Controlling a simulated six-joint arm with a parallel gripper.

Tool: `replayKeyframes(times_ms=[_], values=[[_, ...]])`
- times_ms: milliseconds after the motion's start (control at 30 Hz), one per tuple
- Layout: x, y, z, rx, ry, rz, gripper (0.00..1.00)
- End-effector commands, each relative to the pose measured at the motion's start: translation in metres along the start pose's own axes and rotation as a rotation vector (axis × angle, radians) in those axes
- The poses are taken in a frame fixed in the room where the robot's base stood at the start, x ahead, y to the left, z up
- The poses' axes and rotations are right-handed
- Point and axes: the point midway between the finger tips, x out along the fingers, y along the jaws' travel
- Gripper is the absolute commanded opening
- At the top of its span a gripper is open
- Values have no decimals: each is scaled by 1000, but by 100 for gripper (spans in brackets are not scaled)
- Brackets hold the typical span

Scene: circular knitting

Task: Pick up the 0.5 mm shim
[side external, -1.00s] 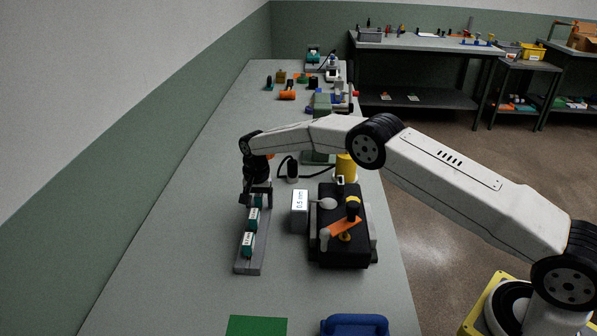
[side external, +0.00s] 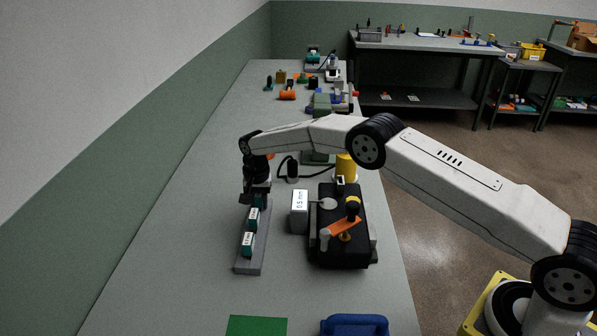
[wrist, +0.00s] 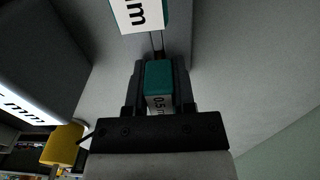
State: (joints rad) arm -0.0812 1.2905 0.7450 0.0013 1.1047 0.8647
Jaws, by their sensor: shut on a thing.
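The 0.5 mm shim is a small teal block with a white label, and its "0.5" shows in the wrist view (wrist: 159,82). It sits at the far end of a grey rack (side external: 250,266). My gripper (side external: 257,199) is over that end of the rack, pointing down, with its fingers shut on the shim's sides. In the side view the fingers partly hide the shim (side external: 259,201). Two more teal labelled shims, a middle one (side external: 253,218) and a near one (side external: 247,244), stand in the rack.
Right of the rack stand a white display block reading "0.5 mm" (side external: 299,208) and a black machine (side external: 341,250) with an orange lever (side external: 345,226). A green mat (side external: 256,326) and a blue object (side external: 354,325) lie in front. The table left of the rack is clear.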

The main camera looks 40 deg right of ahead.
Motion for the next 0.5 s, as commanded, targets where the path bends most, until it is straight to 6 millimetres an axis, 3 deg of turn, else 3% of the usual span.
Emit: replayKeyframes(times_ms=[267,500], values=[[-10,0,0,0,1,-1,0],[-34,1,1,2,0,2,0]])
